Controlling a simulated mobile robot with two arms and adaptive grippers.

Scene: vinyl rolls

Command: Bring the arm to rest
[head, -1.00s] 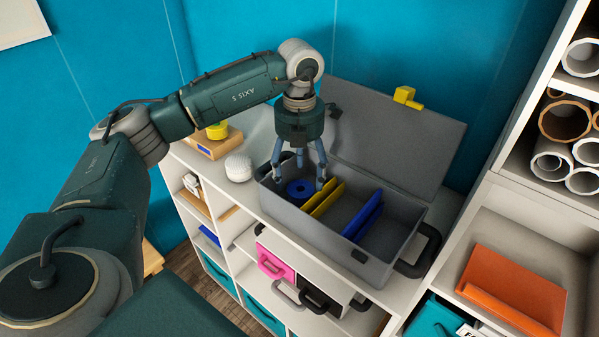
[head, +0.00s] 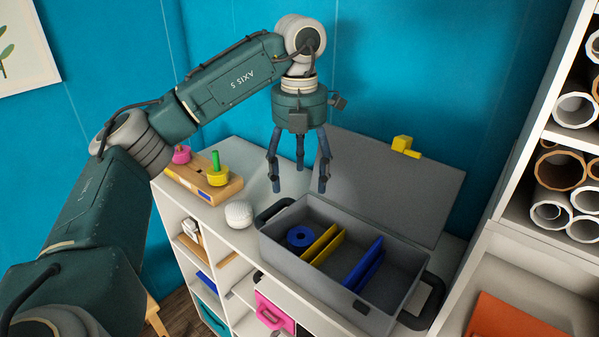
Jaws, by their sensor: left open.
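My left gripper (head: 300,185) hangs in the head view with its fingers spread, open and empty. It is above the left end of an open grey case (head: 345,280) on the white shelf unit. A blue roll (head: 300,237) lies in the case's left compartment, apart from the fingers. A yellow divider (head: 325,246) stands to the right of the roll, and blue dividers (head: 368,265) stand further right. My left arm reaches in from the left, bent at the elbow. My right gripper is not in view.
The case's raised lid (head: 385,185) stands behind, with a yellow piece (head: 404,146) on its edge. A white ridged ball (head: 239,214) and a wooden stand (head: 205,185) with pink and yellow pieces are at left. A rack of tubes (head: 560,170) is at right.

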